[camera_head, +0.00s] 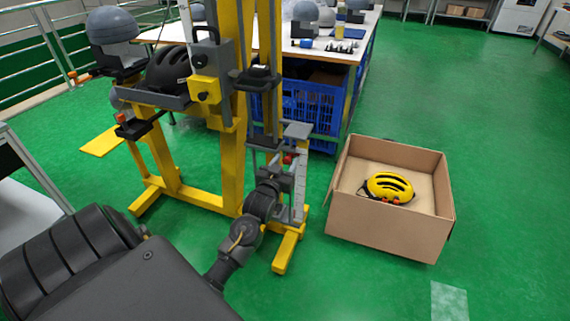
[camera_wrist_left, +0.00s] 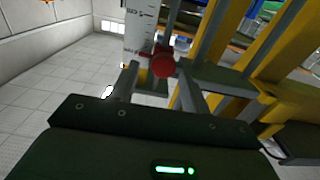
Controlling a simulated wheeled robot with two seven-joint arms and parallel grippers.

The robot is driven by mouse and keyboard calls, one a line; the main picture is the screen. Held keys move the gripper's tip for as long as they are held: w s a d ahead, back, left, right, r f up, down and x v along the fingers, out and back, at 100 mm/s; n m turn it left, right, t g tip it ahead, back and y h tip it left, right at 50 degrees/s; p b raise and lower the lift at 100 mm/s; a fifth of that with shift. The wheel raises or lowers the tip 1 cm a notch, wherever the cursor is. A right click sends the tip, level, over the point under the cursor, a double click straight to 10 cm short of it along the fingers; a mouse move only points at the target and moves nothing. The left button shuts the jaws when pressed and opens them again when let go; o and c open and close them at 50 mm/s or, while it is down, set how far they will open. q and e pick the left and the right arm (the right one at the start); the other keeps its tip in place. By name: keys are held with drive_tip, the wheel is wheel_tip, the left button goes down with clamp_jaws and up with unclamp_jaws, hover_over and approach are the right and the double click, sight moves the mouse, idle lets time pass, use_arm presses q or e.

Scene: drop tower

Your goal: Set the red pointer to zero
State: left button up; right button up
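The red pointer (camera_head: 288,159) is a small red knob on the drop tower, beside its upright scale (camera_head: 300,185). In the left wrist view the red pointer (camera_wrist_left: 162,64) shows near the white scale (camera_wrist_left: 140,30), which has black marks and "cm" lettering. My left gripper (camera_head: 280,167) is at the tower beside the pointer. In the wrist view its two fingers (camera_wrist_left: 157,72) are apart, with the red knob between or just beyond their tips. Whether a finger touches the knob I cannot tell. My right gripper is not in view.
The yellow tower frame (camera_head: 232,150) stands close around my left arm, with a black helmet (camera_head: 168,70) on its carriage. A cardboard box (camera_head: 385,225) holding a yellow helmet (camera_head: 389,187) is on the floor to the right. A table (camera_head: 345,60) stands behind.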

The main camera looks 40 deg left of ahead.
use_arm(q)
drive_tip(key=shift+a+f, duration=0.1)
drive_tip(key=shift+f, duration=0.1)
drive_tip(key=shift+s, duration=0.25)
drive_tip(key=p+v, duration=0.1)
drive_tip(key=v, duration=0.9)
drive_tip(key=shift+d, duration=0.3)
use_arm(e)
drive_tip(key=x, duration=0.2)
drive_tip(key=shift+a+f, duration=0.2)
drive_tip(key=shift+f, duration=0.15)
use_arm(q)
drive_tip(key=shift+s+r, duration=0.1)
